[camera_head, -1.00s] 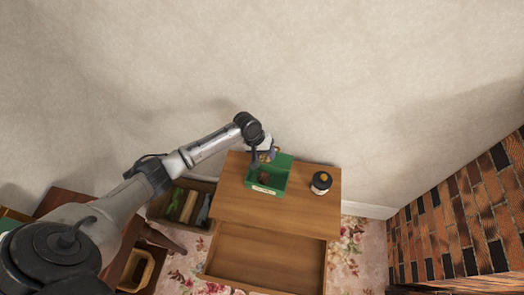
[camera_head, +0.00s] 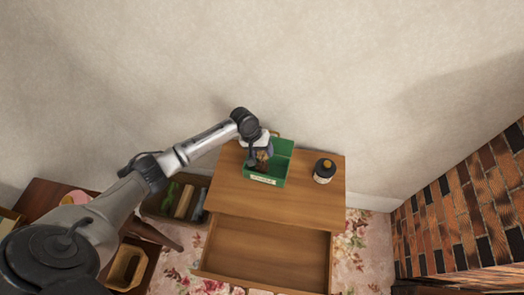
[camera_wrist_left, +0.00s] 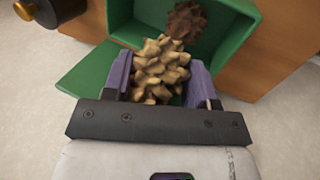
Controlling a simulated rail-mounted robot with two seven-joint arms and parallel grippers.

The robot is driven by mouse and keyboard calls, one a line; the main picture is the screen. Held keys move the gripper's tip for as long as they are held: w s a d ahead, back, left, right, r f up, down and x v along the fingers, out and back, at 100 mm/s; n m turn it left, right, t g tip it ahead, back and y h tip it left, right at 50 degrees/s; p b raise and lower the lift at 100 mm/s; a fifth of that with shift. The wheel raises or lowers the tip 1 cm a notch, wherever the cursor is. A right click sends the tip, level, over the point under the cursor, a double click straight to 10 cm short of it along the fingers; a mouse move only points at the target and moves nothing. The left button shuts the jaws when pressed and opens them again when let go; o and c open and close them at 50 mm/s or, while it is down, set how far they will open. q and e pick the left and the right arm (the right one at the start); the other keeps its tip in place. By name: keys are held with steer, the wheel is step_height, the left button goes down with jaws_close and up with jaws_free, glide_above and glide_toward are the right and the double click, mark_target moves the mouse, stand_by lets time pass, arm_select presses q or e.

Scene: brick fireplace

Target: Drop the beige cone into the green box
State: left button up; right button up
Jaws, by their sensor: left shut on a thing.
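The beige cone (camera_wrist_left: 160,66) is a pine cone with pale, rough scales. In the left wrist view it sits between the purple fingers of my left gripper (camera_wrist_left: 158,78), which is shut on it. The green box (camera_head: 284,163) stands open on the wooden cabinet in the head view, with a pale label on its front. My left gripper (camera_head: 262,155) is at the box, over its left part. In the left wrist view the cone's far end overlaps the inside of the green box (camera_wrist_left: 215,52); its exact height is hard to tell. A dark brown cone (camera_wrist_left: 186,20) lies inside the box. My right gripper is not in view.
The cabinet's drawer (camera_head: 262,252) is open below. A crate with several items (camera_head: 183,200) is at the left. The brick fireplace (camera_head: 465,205) is at the right.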

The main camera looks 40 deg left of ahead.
arm_select(q)
steer(key=o, duration=1)
steer(key=p+v, duration=0.4)
steer(key=v, duration=0.9)
steer(key=shift+s+a+r, duration=0.1)
steer(key=shift+a+r, duration=0.05)
steer(key=shift+r, duration=0.15)
